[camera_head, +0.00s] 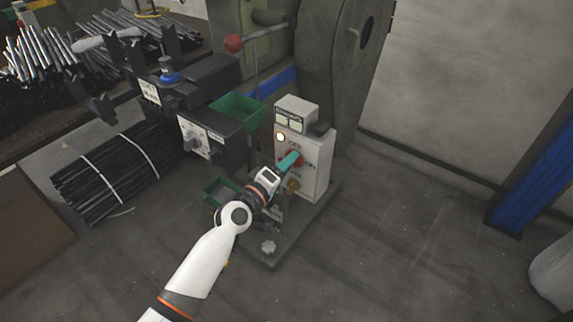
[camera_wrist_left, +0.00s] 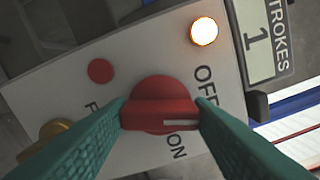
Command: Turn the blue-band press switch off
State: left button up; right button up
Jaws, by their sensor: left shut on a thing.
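The red rotary switch (camera_wrist_left: 158,106) sits on a light grey control box (camera_head: 318,170) on the press with the blue band (camera_head: 280,82). In the left wrist view its white mark points right, between the words OFF and ON. My left gripper (camera_head: 292,161) has teal fingers and is shut on the switch's handle, one finger at each end, in the left wrist view (camera_wrist_left: 161,112). A round lamp (camera_wrist_left: 204,31) on the box is lit. In the head view the fingers partly hide the switch. My right gripper is not in view.
A strokes counter (camera_wrist_left: 255,35) reads 1. A small red button (camera_wrist_left: 100,70) and a brass part (camera_wrist_left: 45,135) are close to the fingers. A green bin (camera_head: 238,110) and a red-ball lever (camera_head: 234,43) are nearby.

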pick_arm(q)
jog(key=shift+f+n, duration=0.1)
jog(key=shift+n, duration=2)
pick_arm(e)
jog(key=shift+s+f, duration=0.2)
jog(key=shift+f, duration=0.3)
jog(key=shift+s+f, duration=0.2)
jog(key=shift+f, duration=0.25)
pick_arm(q)
jog(key=o, duration=1)
jog(key=p+v, duration=0.1)
jog(key=v, duration=1.1)
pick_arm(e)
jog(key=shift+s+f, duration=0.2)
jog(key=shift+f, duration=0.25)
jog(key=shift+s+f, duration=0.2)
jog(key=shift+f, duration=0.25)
